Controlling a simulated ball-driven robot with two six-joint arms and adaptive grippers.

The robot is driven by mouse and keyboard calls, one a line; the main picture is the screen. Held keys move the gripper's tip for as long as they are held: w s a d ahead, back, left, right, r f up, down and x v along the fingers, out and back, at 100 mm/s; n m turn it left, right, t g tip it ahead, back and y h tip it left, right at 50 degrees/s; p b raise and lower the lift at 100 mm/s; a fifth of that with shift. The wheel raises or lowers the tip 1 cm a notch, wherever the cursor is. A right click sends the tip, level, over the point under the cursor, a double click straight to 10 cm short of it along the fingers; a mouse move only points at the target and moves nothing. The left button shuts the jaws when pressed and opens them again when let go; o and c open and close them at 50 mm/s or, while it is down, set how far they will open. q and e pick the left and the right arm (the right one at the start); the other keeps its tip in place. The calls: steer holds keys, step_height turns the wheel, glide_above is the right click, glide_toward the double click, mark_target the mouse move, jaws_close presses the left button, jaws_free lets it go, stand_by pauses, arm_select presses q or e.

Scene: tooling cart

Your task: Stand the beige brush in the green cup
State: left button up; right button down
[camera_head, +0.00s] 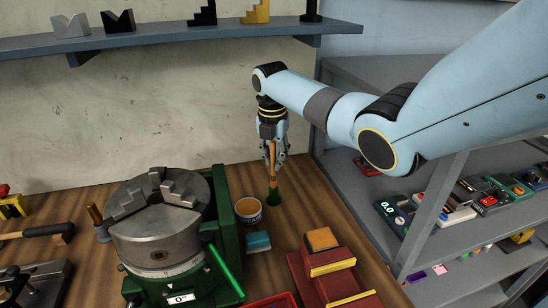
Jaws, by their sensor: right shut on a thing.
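My right gripper (272,155) points down over the wooden bench and is shut on the beige brush (272,172). The brush is held close to upright, with its long handle between the fingers. Its lower end is at the small green cup (268,209) on the bench, near the wall. The brush's lower end overlaps the cup in the picture. I cannot tell whether it is inside the cup or just above or behind it. My left gripper is out of view.
A tub (248,208) with orange contents stands left of the cup. A green machine with a grey chuck (155,225) is further left. A teal block (257,242) and a red vise (335,268) are in front. Grey shelving (350,180) stands right.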

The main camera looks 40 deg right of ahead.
mark_target(274, 173)
steer(key=shift+f+b, duration=1.4)
steer(key=shift+f, duration=0.7)
stand_by(0.4)
steer(key=shift+f, duration=0.15)
stand_by(1.0)
steer(key=c, duration=1.2)
jaws_free()
steer(key=shift+c, duration=0.2)
steer(key=shift+o, duration=0.4)
steer(key=o, duration=0.3)
step_height(274, 173, up, 6)
steer(key=p, duration=0.6)
